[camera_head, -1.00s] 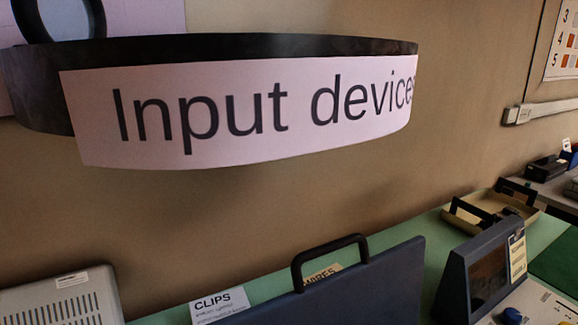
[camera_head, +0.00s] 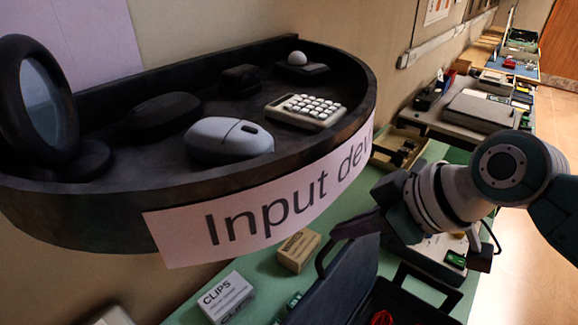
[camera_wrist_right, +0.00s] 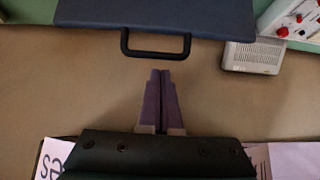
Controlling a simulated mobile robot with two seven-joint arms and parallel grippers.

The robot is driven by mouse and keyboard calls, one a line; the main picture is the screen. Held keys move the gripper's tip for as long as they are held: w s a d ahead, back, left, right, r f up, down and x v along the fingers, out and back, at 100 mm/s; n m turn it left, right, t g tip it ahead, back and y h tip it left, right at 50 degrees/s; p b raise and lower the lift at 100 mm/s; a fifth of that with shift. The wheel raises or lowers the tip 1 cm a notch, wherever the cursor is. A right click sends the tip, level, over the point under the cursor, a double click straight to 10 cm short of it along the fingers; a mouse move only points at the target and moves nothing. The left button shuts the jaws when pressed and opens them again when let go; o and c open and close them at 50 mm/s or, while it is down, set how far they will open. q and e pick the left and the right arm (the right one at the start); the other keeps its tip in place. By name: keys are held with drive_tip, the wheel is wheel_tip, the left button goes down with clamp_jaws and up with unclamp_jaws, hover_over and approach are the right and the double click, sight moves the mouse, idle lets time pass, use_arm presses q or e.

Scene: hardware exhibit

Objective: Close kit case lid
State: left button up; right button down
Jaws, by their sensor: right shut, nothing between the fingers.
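The kit case lid (camera_head: 338,292) is dark blue and stands raised at the bottom of the head view, with its black handle (camera_head: 321,257) on the upper edge. Red contents (camera_head: 382,318) show inside the open case. My right gripper (camera_head: 340,230) comes in from the right, close to the lid's handle edge. In the right wrist view, its purple fingers (camera_wrist_right: 161,74) are shut and empty. They point at the handle (camera_wrist_right: 155,54) on the lid (camera_wrist_right: 155,16), with a small gap showing in the picture. My left gripper is not in view.
A dark shelf (camera_head: 330,135) labelled "Input devices" juts out above the case, holding a mouse (camera_head: 228,140) and keypad (camera_head: 306,110). A CLIPS box (camera_head: 226,297) and a cardboard box (camera_head: 298,250) stand on the green table (camera_head: 255,265) by the lid. Wall lies behind.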

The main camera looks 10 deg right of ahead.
sight(330, 242)
drive_tip(key=shift+b+x, duration=0.3)
drive_tip(key=shift+x, duration=1.8)
drive_tip(key=shift+s, duration=0.1)
